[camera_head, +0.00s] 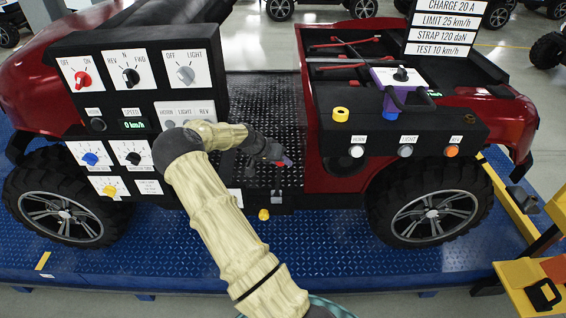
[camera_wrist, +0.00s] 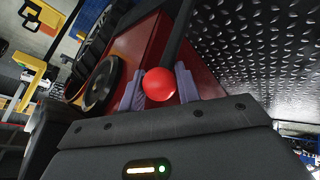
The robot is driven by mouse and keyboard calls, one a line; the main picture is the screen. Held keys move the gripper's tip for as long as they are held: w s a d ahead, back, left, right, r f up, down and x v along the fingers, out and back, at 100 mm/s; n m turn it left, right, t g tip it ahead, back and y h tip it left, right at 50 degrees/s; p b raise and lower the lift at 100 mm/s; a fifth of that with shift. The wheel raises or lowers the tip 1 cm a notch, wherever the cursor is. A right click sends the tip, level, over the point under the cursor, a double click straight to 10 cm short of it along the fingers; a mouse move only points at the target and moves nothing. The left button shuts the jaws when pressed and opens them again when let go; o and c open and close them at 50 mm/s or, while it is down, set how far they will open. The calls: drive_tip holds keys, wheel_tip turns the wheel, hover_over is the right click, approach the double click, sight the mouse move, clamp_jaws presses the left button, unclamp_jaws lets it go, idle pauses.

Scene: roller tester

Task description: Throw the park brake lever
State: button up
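A lever with a round red knob (camera_wrist: 159,84) on a black shaft shows in the wrist view, in front of the red bodywork. My gripper (camera_wrist: 160,88) has its two grey-purple fingers apart, one on each side of the knob. I cannot tell whether they touch it. In the head view my gripper (camera_head: 280,161) is over the black footwell between the dash panel and the seat box. There the knob is mostly hidden by my gripper, with only a small reddish patch showing at its tip.
The dash panel (camera_head: 120,100) with knobs and switches stands left of my arm. The seat box (camera_head: 400,130) with buttons and a purple-and-black unit is on the right. The black tread floor (camera_head: 262,100) lies between. A blue platform (camera_head: 330,245) is under the vehicle.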

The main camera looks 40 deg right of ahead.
drive_tip(key=o, duration=0.3)
drive_tip(key=shift+s+a+f, duration=0.1)
drive_tip(key=shift+a+f, duration=0.05)
drive_tip(key=shift+f, duration=0.05)
drive_tip(key=shift+o, duration=0.3)
drive_tip(key=shift+r, duration=0.15)
drive_tip(key=b+v, duration=0.3)
drive_tip(key=v, duration=0.9)
